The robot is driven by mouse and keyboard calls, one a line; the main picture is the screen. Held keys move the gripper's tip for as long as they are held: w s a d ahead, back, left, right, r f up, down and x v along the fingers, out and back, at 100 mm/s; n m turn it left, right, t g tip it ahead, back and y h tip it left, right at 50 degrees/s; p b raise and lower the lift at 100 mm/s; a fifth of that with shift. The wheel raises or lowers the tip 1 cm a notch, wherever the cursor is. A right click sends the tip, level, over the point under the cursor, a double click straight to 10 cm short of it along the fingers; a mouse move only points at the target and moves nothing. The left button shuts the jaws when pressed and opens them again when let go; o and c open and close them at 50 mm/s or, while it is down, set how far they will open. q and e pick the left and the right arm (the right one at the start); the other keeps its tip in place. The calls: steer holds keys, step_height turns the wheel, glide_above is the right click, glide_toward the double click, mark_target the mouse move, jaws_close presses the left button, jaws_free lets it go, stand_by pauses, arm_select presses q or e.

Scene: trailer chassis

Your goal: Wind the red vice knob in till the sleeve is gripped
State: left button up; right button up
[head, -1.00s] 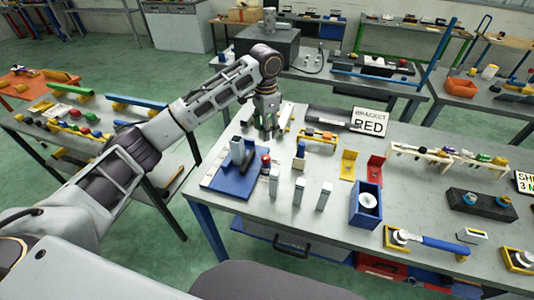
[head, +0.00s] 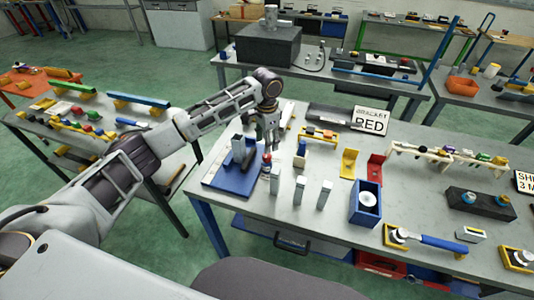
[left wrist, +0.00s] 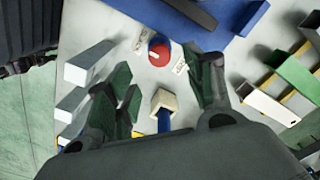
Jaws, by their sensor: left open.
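The blue vice (head: 218,179) sits at the left end of the workbench, with a pale grey upright piece (head: 238,146), possibly the sleeve, standing at it. The red knob (head: 267,158) is at the vice's right side. In the left wrist view the knob (left wrist: 159,48) is a red disc with a white mark, and part of the blue vice (left wrist: 235,12) shows at the top. My left gripper (head: 269,147) is open just above the knob; in the wrist view its fingers (left wrist: 165,88) are spread, with the knob ahead of their tips. I cannot tell whether they touch it.
Several grey upright blocks (head: 299,190) stand in front of the knob. A wood-topped blue piece (head: 301,153) stands close to its right and shows between my fingers in the wrist view (left wrist: 164,101). A blue box (head: 365,203) stands further right.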

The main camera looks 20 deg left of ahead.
mark_target(267, 159)
arm_select(q)
steer(key=shift+f+p, duration=0.4)
steer(key=shift+f, duration=3.15)
steer(key=c, duration=1)
steer(key=shift+c, duration=0.2)
